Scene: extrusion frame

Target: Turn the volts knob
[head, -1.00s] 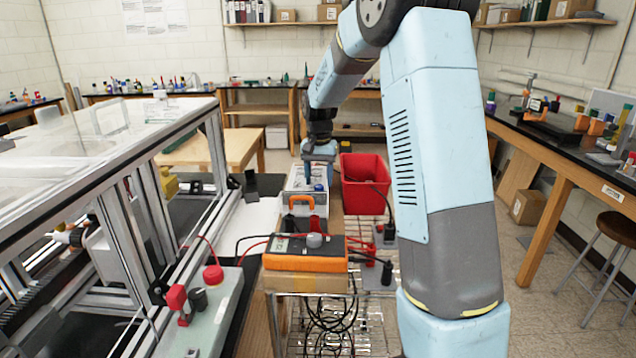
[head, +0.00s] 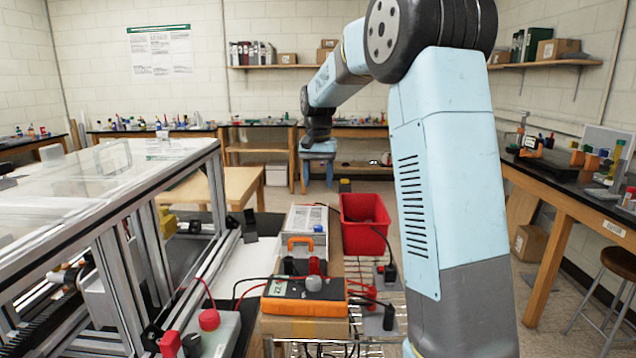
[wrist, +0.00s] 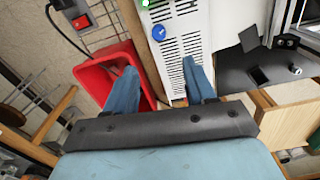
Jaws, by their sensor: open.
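A white power supply (head: 306,219) with a vented top stands on the bench; it also shows in the wrist view (wrist: 181,50). A round blue knob (wrist: 158,32) sits at its end beside a green light (wrist: 144,3); the knob is small in the head view (head: 318,228). I cannot read its label. My gripper (head: 319,180) is in the air above and beyond the power supply. In the wrist view my gripper (wrist: 160,78) is open and empty, its blue fingers apart, one over the red bin's side and one over the vents, apart from the knob.
The red bin (head: 366,225) stands right of the power supply. An orange meter (head: 296,300) with a grey knob and cables lies in front. A metal extrusion frame (head: 118,260) with clear panels fills the left. A black-topped bench (head: 560,178) runs along the right.

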